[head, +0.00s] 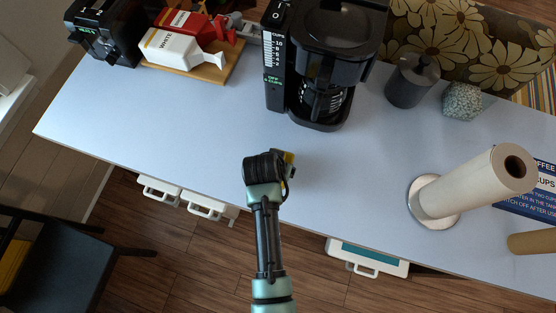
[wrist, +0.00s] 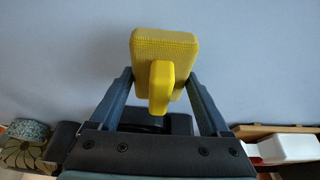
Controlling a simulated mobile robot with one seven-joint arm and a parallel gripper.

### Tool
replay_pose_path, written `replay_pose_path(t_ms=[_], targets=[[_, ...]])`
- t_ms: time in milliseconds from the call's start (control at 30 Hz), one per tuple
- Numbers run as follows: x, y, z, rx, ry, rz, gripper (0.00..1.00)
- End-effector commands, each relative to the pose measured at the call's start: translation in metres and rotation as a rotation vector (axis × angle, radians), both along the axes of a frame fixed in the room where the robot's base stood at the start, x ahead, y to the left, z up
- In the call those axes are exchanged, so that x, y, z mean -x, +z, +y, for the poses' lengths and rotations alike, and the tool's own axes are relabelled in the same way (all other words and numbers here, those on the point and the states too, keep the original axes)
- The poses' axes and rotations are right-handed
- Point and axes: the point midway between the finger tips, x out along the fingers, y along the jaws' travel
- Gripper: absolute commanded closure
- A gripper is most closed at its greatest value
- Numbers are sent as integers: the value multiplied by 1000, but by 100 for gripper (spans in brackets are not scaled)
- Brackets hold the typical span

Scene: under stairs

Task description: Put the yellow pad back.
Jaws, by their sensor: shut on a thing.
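The yellow pad (wrist: 165,52) is a rounded block with a ribbed face and a smooth yellow grip (wrist: 161,88) standing out from it. My gripper (wrist: 159,78) is shut on it, with one finger on each side. My wrist hides the rest. I cannot tell whether the pad touches the table.
A black coffee maker (head: 335,45) stands behind my gripper. White and red cartons (head: 168,48) lie on a wooden board at the left. A paper roll (head: 470,185) stands at the right; a grey canister (head: 410,82) stands behind. White drawer-like units (head: 368,258) show under the front edge.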

Motion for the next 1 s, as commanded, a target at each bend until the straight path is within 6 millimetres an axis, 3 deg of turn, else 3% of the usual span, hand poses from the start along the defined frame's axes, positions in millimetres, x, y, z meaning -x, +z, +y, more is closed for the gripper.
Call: replay_pose_path(t_ms=[133,533,567,667,1000], targets=[[0,-14,0,0,0,-1,64],[0,-19,0,-1,-1,-1,64],[0,-19,0,-1,0,-1,18],[0,-19,0,-1,0,-1,0],[0,-13,0,-1,0,-1,0]])
